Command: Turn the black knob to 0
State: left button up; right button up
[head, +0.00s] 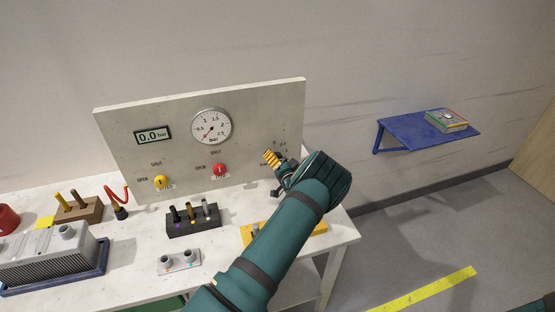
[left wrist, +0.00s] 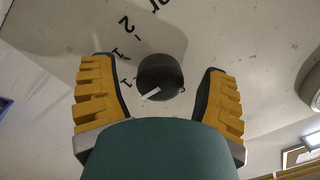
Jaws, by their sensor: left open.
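The black knob (left wrist: 160,77) is round and sits on the pale panel, with a white pointer line on its face. In the left wrist view the line points to the lower left. Dark scale marks and digits, seen upside down, lie on the panel to its upper left; I cannot make out a 0. My left gripper (left wrist: 159,66) is open, with one yellow finger on each side of the knob and a gap to both. In the head view the left gripper (head: 271,159) is at the panel's right end, and the arm and gripper largely hide the knob.
Several blocks and fittings stand on the white table (head: 135,240). A blue shelf (head: 400,128) is on the right wall.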

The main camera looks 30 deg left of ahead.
pick_arm(q)
jog(key=c, duration=1.2)
jog(key=shift+c, duration=0.2)
pick_arm(e)
jog(key=shift+f, duration=0.1)
